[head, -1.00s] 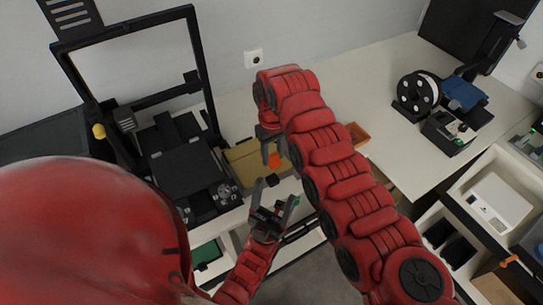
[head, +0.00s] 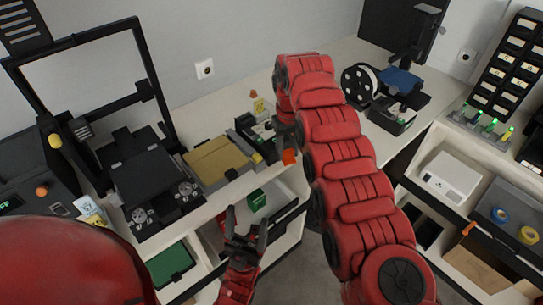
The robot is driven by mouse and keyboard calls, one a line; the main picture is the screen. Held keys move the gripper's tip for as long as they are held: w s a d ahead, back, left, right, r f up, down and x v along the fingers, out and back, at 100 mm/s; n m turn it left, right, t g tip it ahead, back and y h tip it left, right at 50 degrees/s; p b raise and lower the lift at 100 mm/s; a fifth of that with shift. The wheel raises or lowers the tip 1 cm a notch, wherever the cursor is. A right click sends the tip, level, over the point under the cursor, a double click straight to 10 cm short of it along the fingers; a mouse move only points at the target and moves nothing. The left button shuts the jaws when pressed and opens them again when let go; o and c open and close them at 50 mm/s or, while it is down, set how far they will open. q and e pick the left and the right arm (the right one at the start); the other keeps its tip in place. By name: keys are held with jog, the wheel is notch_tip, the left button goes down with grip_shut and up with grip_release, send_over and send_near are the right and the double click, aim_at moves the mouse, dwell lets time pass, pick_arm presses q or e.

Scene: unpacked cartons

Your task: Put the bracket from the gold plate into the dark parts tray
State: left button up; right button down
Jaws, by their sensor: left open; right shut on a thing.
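The gold plate (head: 214,161) lies on the white bench beside the black printer, with nothing seen on it. My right gripper (head: 287,146) is shut on a small orange piece, apparently the bracket (head: 289,157), held to the right of the plate. My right arm partly hides this gripper. A dark tray (head: 243,127) holding small items stands just behind and right of the plate; it appears to be the parts tray. The held bracket is near its right front corner; I cannot tell the height between them. My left gripper (head: 246,224) is open and empty, in front of the bench.
The black printer frame (head: 150,90) stands left. A green box (head: 257,200) sits in the shelf below the bench. A spool (head: 360,84) and black device (head: 395,117) stand at the back right.

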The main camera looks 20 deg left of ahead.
jog(key=shift+w+d, duration=0.1)
jog(key=shift+w, duration=0.15)
jog(key=shift+s+d+r, duration=0.1)
jog(key=shift+d, duration=0.35)
jog(key=shift+w+d, duration=0.15)
jog(key=shift+w, duration=0.15)
jog(key=w+d+r+m, duration=0.1)
jog(key=w+d+m, duration=0.1)
jog(key=d, duration=0.4)
jog(key=shift+w+r+m, duration=0.15)
jog(key=shift+w+m, duration=0.15)
jog(key=shift+w, duration=0.2)
jog(key=shift+d, duration=0.1)
